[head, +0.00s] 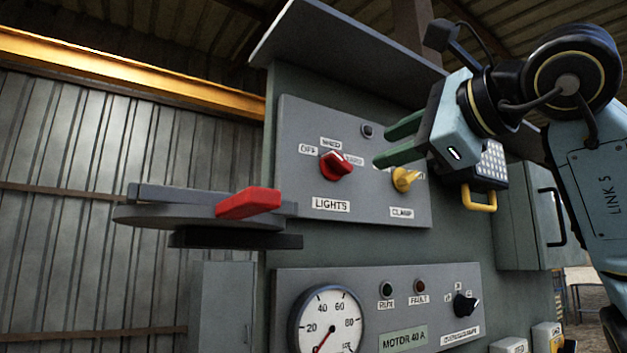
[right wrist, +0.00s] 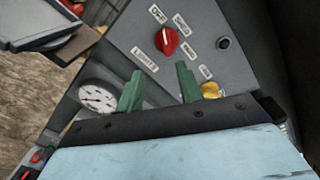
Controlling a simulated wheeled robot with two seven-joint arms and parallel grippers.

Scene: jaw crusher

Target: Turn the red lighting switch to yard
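The red lighting switch (head: 336,165) is on the upper grey panel above the LIGHTS label, with OFF, a middle label and a right label (head: 353,160) around it. It also shows in the right wrist view (right wrist: 166,42). I cannot tell surely which label its pointer faces. My right gripper (head: 383,146) has green fingers, spread apart and empty. They are to the right of the red switch, close to the panel and not touching the switch. The fingers also show in the right wrist view (right wrist: 157,82), below the switch. My left gripper is not in view.
A yellow CLAMP switch (head: 404,179) is just below my right fingers. A dark button (head: 368,131) is above. A lower panel holds a gauge (head: 327,322), lamps and a black selector (head: 466,304). A grey disc with a red block (head: 248,203) sticks out at left.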

